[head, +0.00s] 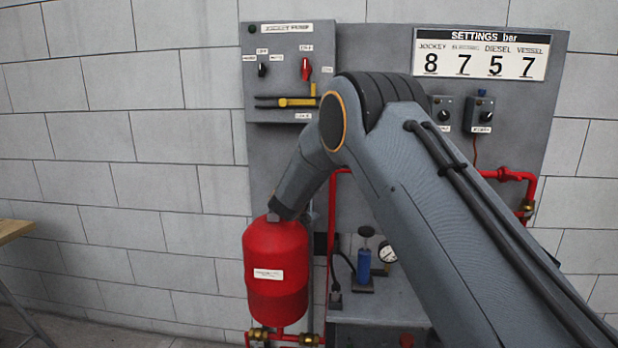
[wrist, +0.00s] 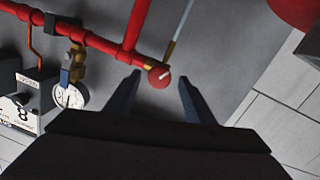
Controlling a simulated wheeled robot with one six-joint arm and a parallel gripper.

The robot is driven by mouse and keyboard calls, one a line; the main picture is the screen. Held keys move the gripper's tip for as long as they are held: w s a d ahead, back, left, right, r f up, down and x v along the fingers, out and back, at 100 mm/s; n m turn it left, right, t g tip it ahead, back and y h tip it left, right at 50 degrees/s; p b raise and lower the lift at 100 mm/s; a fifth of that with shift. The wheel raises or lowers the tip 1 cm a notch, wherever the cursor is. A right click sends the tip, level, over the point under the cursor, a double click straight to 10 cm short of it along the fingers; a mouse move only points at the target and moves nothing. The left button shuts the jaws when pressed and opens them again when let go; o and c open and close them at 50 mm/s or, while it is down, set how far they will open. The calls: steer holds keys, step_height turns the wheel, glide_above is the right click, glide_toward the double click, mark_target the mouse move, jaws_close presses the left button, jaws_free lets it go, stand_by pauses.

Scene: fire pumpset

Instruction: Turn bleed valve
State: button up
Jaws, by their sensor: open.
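In the wrist view, a round red knob (wrist: 159,77) with a white mark sits by a small brass fitting at the end of a red pipe. It looks like the bleed valve, but I see no readable label on it. My gripper (wrist: 158,78) is open, with one dark finger on each side of the knob in the picture. I cannot tell whether the fingertips reach as deep as the knob. I see no contact. In the head view my arm bends down behind the red vessel (head: 276,270), and the gripper and knob are hidden there.
In the wrist view, a pressure gauge (wrist: 69,97) and a brass valve (wrist: 77,62) hang left of the knob. A thin rod (wrist: 180,30) rises beside it. The head view shows a grey control panel (head: 290,70) and a blue hand pump (head: 363,266).

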steer(key=shift+s+a+r+b, duration=0.1)
steer(key=shift+s+b, duration=0.1)
steer(key=shift+s, duration=0.8)
steer(key=shift+s+a+b, duration=0.1)
steer(key=shift+s+b, duration=0.05)
steer(key=shift+s, duration=0.8)
steer(key=s+d+f+g+y, duration=0.2)
steer(key=s+d+f+g, duration=0.25)
steer(key=s+d, duration=0.4)
steer(key=s+d+f+g+y, duration=0.1)
steer(key=s+d+f+g, duration=0.35)
steer(key=s+d, duration=0.4)
steer(key=s+d+f+g, duration=0.2)
steer(key=s+d, duration=0.1)
steer(key=s, duration=0.8)
steer(key=s+d+f+m+g, duration=0.1)
steer(key=s+d+f+g, duration=0.1)
steer(key=s, duration=0.9)
steer(key=s+d+f+g, duration=0.2)
steer(key=s+d, duration=0.4)
steer(key=s, duration=0.5)
steer(key=shift+s+f+m+g+h, duration=0.2)
steer(key=shift+f+m+g+h, duration=0.15)
steer(key=shift+g, duration=0.35)
